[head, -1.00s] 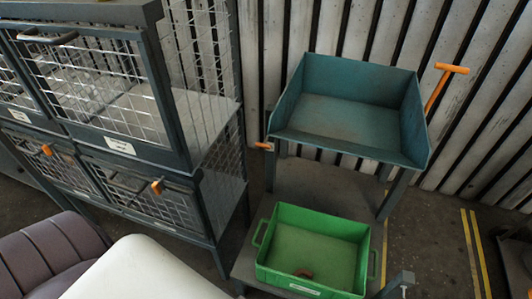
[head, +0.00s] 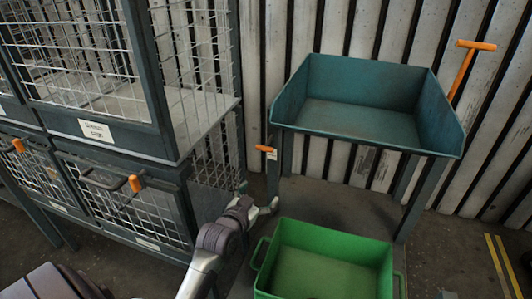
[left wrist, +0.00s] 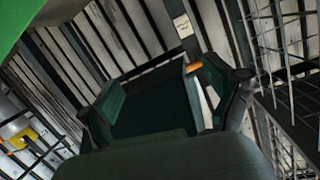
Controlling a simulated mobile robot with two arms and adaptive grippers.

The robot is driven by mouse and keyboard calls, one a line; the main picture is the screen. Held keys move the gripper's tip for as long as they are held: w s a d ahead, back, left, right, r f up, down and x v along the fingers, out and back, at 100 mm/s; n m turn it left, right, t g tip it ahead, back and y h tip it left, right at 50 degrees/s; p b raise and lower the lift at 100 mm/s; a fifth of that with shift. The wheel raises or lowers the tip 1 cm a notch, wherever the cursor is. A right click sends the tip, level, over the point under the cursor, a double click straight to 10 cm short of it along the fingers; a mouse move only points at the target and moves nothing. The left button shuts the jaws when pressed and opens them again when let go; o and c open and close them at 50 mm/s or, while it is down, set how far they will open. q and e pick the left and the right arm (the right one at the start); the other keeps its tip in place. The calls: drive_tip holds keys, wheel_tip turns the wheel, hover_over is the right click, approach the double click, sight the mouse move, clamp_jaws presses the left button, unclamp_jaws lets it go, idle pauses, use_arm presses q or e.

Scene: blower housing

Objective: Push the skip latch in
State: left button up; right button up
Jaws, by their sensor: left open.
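The teal skip (head: 365,88) is an open-fronted tray on a stand, with an orange T-handle (head: 470,52) at its right. The skip latch (head: 265,149) has a small orange grip pointing left at the skip's front left corner, beside a grey upright with a pale plate. My left gripper (head: 262,207) is open and empty, below the latch and apart from it. In the left wrist view, orange and white parts (left wrist: 193,67) that look like the latch show beyond the fingers. My right gripper is not in view.
A green bin (head: 325,252) stands low in front of the skip, close to my left gripper's right. Wire-mesh cages (head: 105,125) with orange-tagged doors stand at the left. A ribbed wall is behind.

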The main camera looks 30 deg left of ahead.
use_arm(q)
drive_tip(key=n+t+y, duration=0.1)
drive_tip(key=t+y, duration=0.1)
approach(266, 145)
drive_tip(key=b+x, duration=0.1)
drive_tip(key=x, duration=0.2)
drive_tip(key=b+x, duration=0.1)
drive_tip(key=x, duration=0.2)
drive_tip(key=f+b+x, duration=0.1)
drive_tip(key=x, duration=0.2)
drive_tip(key=shift+w+a+r, duration=0.1)
drive_tip(key=shift+w+r, duration=0.05)
drive_tip(key=shift+w, duration=0.35)
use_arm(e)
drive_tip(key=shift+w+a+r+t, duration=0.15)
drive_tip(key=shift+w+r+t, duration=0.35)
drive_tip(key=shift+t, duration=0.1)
use_arm(q)
drive_tip(key=c, duration=1.5)
drive_tip(key=b+x, duration=0.1)
drive_tip(key=x, duration=0.2)
drive_tip(key=shift+b, duration=0.35)
drive_tip(key=shift+r, duration=0.15)
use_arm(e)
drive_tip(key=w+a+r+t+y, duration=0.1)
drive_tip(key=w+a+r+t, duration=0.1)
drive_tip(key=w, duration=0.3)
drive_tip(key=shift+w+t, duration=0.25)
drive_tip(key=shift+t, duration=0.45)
